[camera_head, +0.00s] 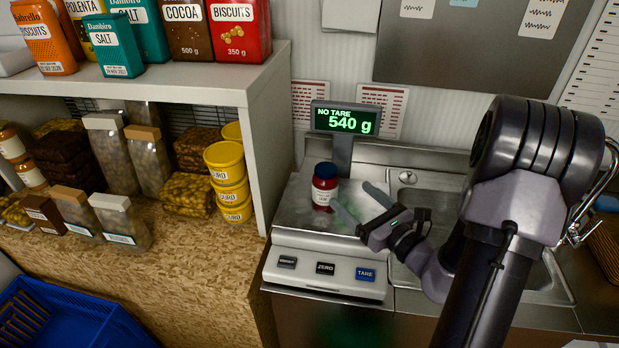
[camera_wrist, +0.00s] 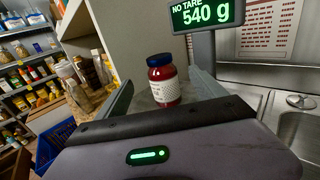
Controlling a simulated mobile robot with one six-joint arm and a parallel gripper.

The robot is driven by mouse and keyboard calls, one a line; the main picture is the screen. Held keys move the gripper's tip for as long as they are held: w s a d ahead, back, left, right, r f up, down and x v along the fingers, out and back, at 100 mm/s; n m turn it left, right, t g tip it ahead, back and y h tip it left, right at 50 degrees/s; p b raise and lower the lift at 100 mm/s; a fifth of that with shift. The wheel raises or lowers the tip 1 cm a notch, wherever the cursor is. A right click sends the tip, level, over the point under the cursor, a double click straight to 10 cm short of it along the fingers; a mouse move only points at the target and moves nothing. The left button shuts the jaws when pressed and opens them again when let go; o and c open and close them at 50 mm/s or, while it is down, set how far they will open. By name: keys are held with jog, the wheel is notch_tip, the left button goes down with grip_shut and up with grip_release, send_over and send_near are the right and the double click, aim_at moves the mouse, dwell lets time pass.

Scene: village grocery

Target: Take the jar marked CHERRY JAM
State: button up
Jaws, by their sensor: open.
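A small red jar with a dark blue lid and a white label (camera_head: 324,184) stands upright on the metal plate of the scale (camera_head: 290,215). The label's words are too small to read. My gripper (camera_head: 353,200) is open and empty just right of the jar, its fingers pointing towards it. In the wrist view the jar (camera_wrist: 164,88) stands ahead, in the gap between the two spread fingers (camera_wrist: 163,92). I see no finger touching it.
The scale display (camera_head: 346,120) reads 540 g and NO TARE, on a post behind the jar. A shelf unit (camera_head: 255,90) with boxes, jars and yellow tubs stands at left. A metal sink (camera_head: 430,195) is at right. A blue crate (camera_head: 90,318) is at lower left.

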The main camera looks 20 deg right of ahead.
aim_at(332, 183)
jog(key=w, duration=0.2)
jog(key=w+a, duration=0.1)
jog(key=w, duration=0.2)
jog(key=w+a, duration=0.1)
jog(key=w, duration=0.2)
jog(key=shift+w+f+b, duration=0.1)
jog(key=shift+w+b, duration=0.1)
jog(key=shift+b, duration=0.15)
jog(key=w, duration=0.4)
jog(key=w+b, duration=0.1)
jog(key=w, duration=0.1)
jog(key=shift+a, duration=0.4)
jog(key=shift+r, duration=0.2)
grip_shut()
